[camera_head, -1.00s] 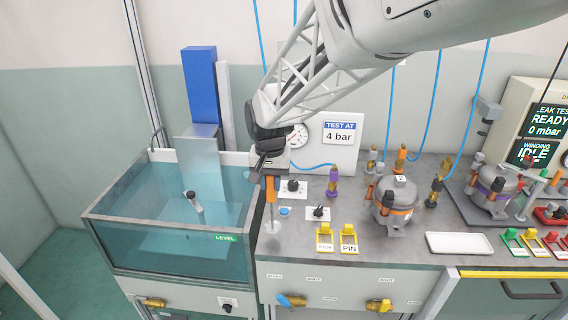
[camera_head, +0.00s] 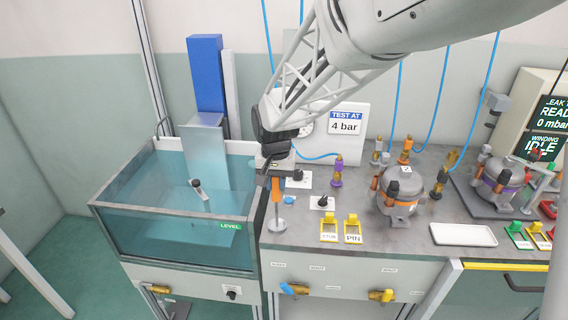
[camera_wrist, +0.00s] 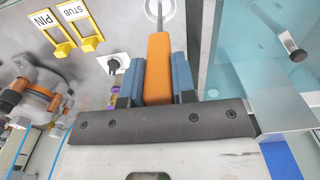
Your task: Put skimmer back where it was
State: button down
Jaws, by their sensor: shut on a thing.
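The skimmer has an orange handle (camera_head: 276,188) and a thin metal shaft ending in a round pale disc (camera_head: 277,225). It hangs upright from my gripper (camera_head: 275,174), with the disc at or just above the grey bench top beside the water tank. In the wrist view my gripper (camera_wrist: 158,82) has its blue pads shut on the orange handle (camera_wrist: 159,60). The shaft and part of the disc show at the top edge there. Whether the disc touches the bench I cannot tell.
The water tank (camera_head: 170,246) stands left, with a dark-handled post (camera_head: 197,185) in it. Yellow STUB (camera_head: 329,229) and PIN (camera_head: 353,230) flaps and knobs lie right of the skimmer. A compressor (camera_head: 400,190) and white tray (camera_head: 463,235) stand further right.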

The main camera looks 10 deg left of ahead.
jog(key=c, duration=0.9)
grip_release()
jog(key=shift+r, duration=0.15)
notch_tip(320, 180, up, 12)
dwell(0.4)
jog(key=s+d+r+t, duration=0.1)
jog(key=s+d+t, duration=0.1)
jog(key=s+d, duration=1.85)
jog(key=shift+t, duration=0.3)
jog(key=shift+s+d+f, duration=0.5)
jog(key=shift+s+d, duration=0.75)
jog(key=shift+s+d+f, duration=0.45)
jog(key=shift+s+d, duration=0.75)
jog(key=shift+s, duration=0.05)
jog(key=shift+s+d+f, duration=0.5)
jog(key=shift+s+d, duration=0.75)
